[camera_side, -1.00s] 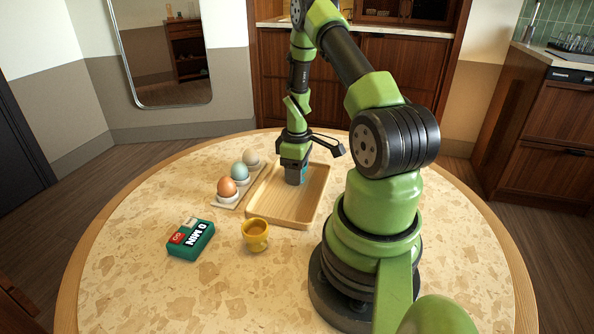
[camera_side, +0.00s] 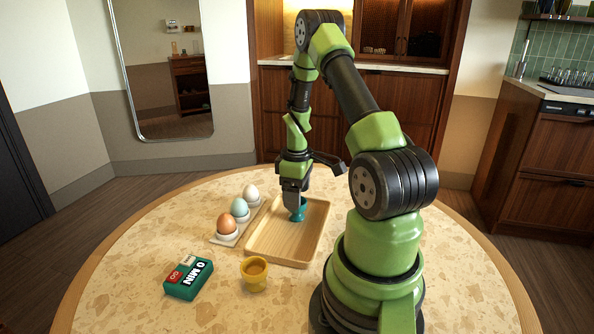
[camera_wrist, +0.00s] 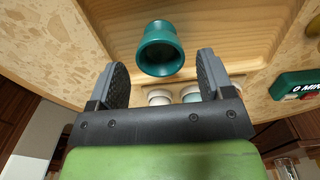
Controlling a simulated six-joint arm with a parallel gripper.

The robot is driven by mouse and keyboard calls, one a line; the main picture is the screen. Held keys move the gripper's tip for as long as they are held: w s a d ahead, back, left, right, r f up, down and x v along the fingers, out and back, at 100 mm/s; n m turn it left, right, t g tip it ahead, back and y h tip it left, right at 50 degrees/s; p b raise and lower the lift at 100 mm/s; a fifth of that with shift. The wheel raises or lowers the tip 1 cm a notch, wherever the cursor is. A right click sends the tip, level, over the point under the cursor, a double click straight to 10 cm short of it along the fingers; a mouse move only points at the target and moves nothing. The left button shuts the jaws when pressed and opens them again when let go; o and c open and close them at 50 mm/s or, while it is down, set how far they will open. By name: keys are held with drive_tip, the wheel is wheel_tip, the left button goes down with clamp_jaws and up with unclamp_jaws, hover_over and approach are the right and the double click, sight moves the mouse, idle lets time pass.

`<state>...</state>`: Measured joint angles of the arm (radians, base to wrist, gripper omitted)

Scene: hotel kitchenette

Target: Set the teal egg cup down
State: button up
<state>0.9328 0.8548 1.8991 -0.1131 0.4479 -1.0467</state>
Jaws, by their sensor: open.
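The teal egg cup (camera_side: 298,212) stands in the wooden tray (camera_side: 284,252), towards its far part. My gripper (camera_side: 293,205) is just above and around the cup in the side view and hides part of it. In the wrist view, the teal egg cup (camera_wrist: 160,48) shows its open, empty rim towards the camera. The two fingers of my gripper (camera_wrist: 162,85) are spread wide there, with a gap between each finger and the cup. The cup lies beyond the fingertips' line, and nothing is held.
Left of the tray is a rack with a brown egg (camera_side: 227,223), a pale blue egg (camera_side: 239,207) and a white egg (camera_side: 251,192) in white cups. A yellow cup (camera_side: 254,275) and a green timer box (camera_side: 188,279) stand in front. The tray's near part is clear.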

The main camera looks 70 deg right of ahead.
drive_tip(key=w+a+r+m+t+h, duration=0.1)
drive_tip(key=w+a+r, duration=0.1)
drive_tip(key=a+r, duration=0.55)
drive_tip(key=w+a+r+m+t, duration=0.15)
drive_tip(key=a+r, duration=0.35)
drive_tip(key=r, duration=0.6)
drive_tip(key=s+a+r+t+y, duration=0.1)
drive_tip(key=s+a+r+t, duration=0.1)
drive_tip(key=a, duration=0.5)
drive_tip(key=s+a+r+m+t+y, duration=0.1)
drive_tip(key=s+a+r+t+y, duration=0.1)
drive_tip(key=s+a+r, duration=0.3)
drive_tip(key=a, duration=0.3)
drive_tip(key=shift+s+t, duration=0.3)
drive_tip(key=shift+t, duration=0.05)
